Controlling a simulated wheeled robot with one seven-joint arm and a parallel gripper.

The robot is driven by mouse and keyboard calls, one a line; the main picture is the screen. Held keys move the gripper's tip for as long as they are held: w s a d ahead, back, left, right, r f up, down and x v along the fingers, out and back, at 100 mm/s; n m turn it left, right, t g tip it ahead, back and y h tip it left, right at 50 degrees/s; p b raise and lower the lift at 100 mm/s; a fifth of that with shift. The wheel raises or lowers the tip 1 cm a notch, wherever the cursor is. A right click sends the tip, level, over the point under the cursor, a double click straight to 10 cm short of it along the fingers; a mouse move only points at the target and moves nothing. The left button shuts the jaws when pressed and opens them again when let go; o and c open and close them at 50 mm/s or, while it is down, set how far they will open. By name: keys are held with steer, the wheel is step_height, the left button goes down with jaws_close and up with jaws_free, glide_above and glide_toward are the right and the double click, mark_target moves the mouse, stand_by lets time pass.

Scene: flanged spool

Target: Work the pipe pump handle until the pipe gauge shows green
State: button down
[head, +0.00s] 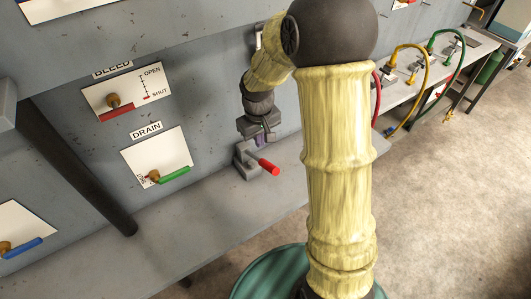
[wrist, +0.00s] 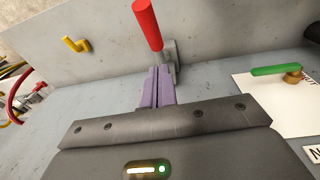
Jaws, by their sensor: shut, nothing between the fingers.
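A red-gripped handle (head: 268,166) sticks out from a grey bracket (head: 245,162) low on the panel, just above the bench; no label on it can be read, so I cannot tell whether it is the pipe pump. In the wrist view the red handle (wrist: 146,25) stands just beyond my fingertips, with its grey bracket (wrist: 172,60) behind them. My gripper (head: 262,138) is just above the bracket in the head view. Its purple fingers (wrist: 157,80) are together and empty. Whether they touch the bracket is unclear. No gauge is in view.
Left of the handle are a DRAIN plate (head: 157,157) with a green lever (head: 174,175) and a BLEED plate (head: 127,92) with a red lever. A dark slanted bar (head: 75,165) crosses the panel. Coloured hoses (head: 425,75) hang at the right. My arm hides the middle.

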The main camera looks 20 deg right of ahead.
mark_target(265, 162)
steer(key=f, duration=0.2)
steer(key=d+f+p, duration=0.1)
steer(key=f, duration=0.1)
steer(key=s+f, duration=0.1)
steer(key=f, duration=0.1)
steer(key=shift+d+f+p, duration=0.2)
steer(key=shift+f+p, duration=0.1)
steer(key=shift+p, duration=0.1)
steer(key=shift+a, duration=0.1)
